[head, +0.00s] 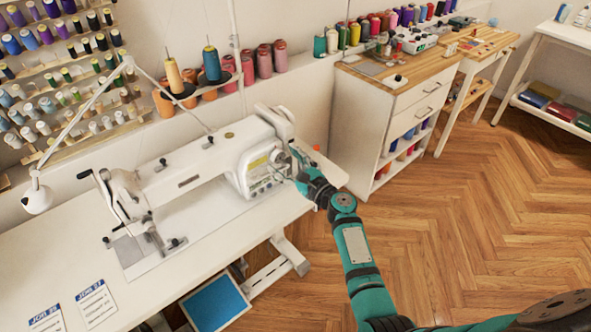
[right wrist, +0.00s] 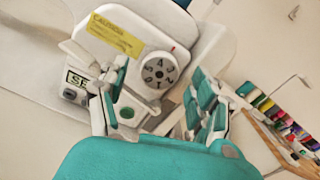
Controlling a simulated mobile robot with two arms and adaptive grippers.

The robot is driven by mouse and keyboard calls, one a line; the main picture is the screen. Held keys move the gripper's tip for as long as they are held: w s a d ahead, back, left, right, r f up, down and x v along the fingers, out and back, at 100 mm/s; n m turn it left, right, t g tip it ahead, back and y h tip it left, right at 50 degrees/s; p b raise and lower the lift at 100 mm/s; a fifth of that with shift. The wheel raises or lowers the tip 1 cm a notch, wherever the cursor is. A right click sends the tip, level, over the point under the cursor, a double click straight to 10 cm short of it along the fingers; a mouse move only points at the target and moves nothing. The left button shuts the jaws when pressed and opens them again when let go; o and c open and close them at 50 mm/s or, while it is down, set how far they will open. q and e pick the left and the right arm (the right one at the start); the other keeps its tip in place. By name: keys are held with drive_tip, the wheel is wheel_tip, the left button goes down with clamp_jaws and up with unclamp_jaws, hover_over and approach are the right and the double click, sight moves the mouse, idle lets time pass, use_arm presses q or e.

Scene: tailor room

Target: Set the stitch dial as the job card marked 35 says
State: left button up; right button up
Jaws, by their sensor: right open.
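A white sewing machine (head: 190,170) stands on a white table.
A yellow caution label (right wrist: 117,33) is above the dial, and a small display box (right wrist: 75,85) is beside it. Thread spools (head: 265,60) stand behind the machine. A wooden-topped cabinet (head: 395,95) is to the right. The wooden floor at right is clear.

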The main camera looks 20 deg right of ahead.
drive_tip(key=v, duration=1.1)
drive_tip(key=shift+s, duration=0.2)
drive_tip(key=shift+d, duration=0.1)
drive_tip(key=s+a+f+n+g+h, duration=0.1)
drive_tip(key=s+f+n+g, duration=0.3)
drive_tip(key=f, duration=0.7)
drive_tip(key=s+a+f+n+g+h, duration=0.15)
drive_tip(key=s+f+n, duration=0.35)
drive_tip(key=f, duration=0.6)
drive_tip(key=s+a+f+n+g+h, duration=0.1)
drive_tip(key=s+f+n+g, duration=0.25)
drive_tip(key=s+f, duration=0.55)
drive_tip(key=s+d+f+n+g+h, duration=0.1)
drive_tip(key=s+f+n+g, duration=0.1)
drive_tip(key=s+f+n, duration=0.4)
drive_tip(key=s+f+n+g, duration=0.2)
drive_tip(key=s+f+n, duration=0.4)
drive_tip(key=s, duration=0.8)
drive_tip(key=s+d+f+n+g+h, duration=0.1)
drive_tip(key=s+f+n+g, duration=0.2)
drive_tip(key=s+f+n, duration=0.3)
drive_tip(key=s+n, duration=0.1)
drive_tip(key=s, duration=0.4)
drive_tip(key=shift+d+f+h, duration=0.15)
drive_tip(key=shift+d+h, duration=0.2)
drive_tip(key=shift+c, duration=0.5)
